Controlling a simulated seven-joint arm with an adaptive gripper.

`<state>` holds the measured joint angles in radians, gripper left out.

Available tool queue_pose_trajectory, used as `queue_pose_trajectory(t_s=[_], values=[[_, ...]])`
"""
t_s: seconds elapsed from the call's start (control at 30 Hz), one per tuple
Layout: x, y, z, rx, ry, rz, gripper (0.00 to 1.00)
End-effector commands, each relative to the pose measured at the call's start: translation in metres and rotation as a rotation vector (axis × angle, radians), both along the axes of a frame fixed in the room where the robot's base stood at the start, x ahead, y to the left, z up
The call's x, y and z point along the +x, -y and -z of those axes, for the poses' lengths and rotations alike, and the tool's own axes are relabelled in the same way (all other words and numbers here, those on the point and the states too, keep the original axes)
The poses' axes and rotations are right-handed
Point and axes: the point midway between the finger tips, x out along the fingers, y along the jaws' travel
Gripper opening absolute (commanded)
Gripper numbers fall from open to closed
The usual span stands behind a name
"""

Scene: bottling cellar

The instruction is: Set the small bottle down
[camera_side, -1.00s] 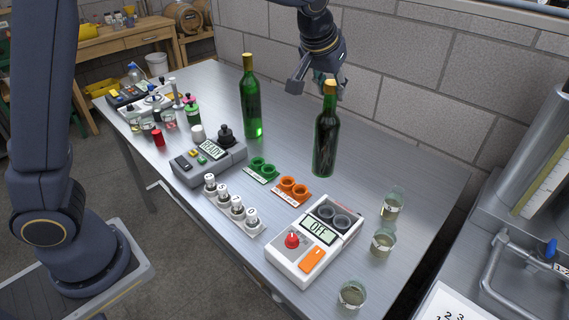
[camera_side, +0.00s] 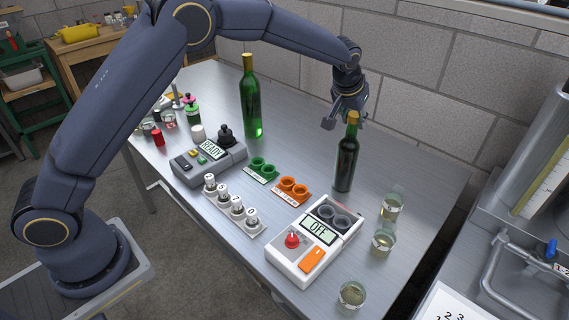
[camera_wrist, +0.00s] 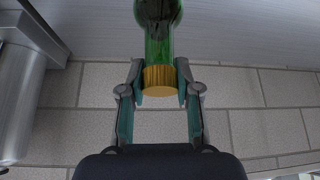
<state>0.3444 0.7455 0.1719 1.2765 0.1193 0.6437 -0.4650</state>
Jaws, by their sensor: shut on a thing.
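The small bottle (camera_side: 347,160) is dark green with a gold cap and stands upright near the back of the metal bench, right of the orange rings. I cannot tell whether its base touches the bench. My gripper (camera_side: 349,112) is above it, shut on its capped top. In the wrist view, the gold cap (camera_wrist: 160,80) and green neck (camera_wrist: 158,48) lie between the two fingers of my gripper (camera_wrist: 160,70). A taller green bottle (camera_side: 250,100) stands upright further left, apart from my gripper.
Several glass beakers (camera_side: 392,207) line the right side. A grey device reading READY (camera_side: 209,160) is further left. A block wall is behind.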

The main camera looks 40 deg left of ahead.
Motion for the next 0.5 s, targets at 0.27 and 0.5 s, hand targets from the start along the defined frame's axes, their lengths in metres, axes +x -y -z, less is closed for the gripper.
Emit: queue_pose_trajectory(t_s=[0.27, 0.5], values=[[0.0012, 0.0000, -0.0004, -0.001, 0.007, 0.000, 0.00], [0.0001, 0.0000, 0.0041, 0.000, 0.002, -0.001, 0.46]])
